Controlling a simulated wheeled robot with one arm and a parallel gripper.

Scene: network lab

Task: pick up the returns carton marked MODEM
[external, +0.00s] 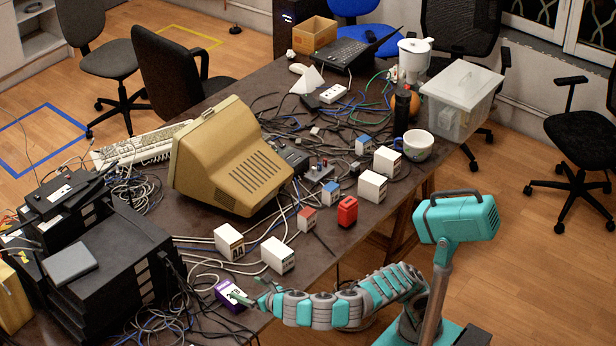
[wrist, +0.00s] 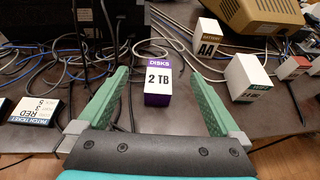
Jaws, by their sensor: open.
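No carton in view has a readable MODEM mark. My gripper (external: 248,299) is open and empty at the table's near edge; its green fingers also show in the wrist view (wrist: 160,74). A purple and white box marked DISKS 2 TB (wrist: 158,82) stands ahead between the fingers, apart from them; it also shows in the external view (external: 228,292). To its right stand a carton marked AA (wrist: 208,38) and a white carton (wrist: 248,78) whose small label I cannot read. Further white cartons (external: 372,187) (external: 386,162) stand toward the right table edge, their marks too small to read.
Loose cables (wrist: 75,55) run around the box. A beige monitor (external: 225,155), a red object (external: 347,211) and red- and blue-topped boxes (external: 306,220) (external: 330,193) stand beyond. Black equipment (external: 105,260) is stacked at left. A PATCH TICKET card (wrist: 36,110) lies at left in the wrist view.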

